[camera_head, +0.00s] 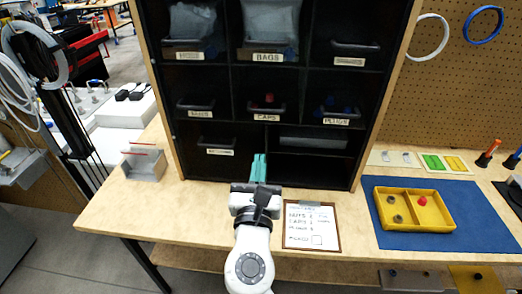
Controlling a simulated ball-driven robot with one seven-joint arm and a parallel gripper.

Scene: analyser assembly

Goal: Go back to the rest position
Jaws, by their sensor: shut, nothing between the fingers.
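My gripper (258,168) is in the camera_head view, at the end of my white arm near the front of the black shelf unit. Its two teal fingers are together, with nothing seen between them. They point toward the lower compartments of the shelf, above the wooden table (110,215). Whether the fingertips are inside a compartment or just in front of it, I cannot tell.
The black shelf unit (225,75) stands behind my gripper with labelled bins. A checklist board (312,226) lies right of my arm. A yellow tray (432,208) with a red part and round parts sits on a blue mat (388,240). A grey holder (144,163) stands left.

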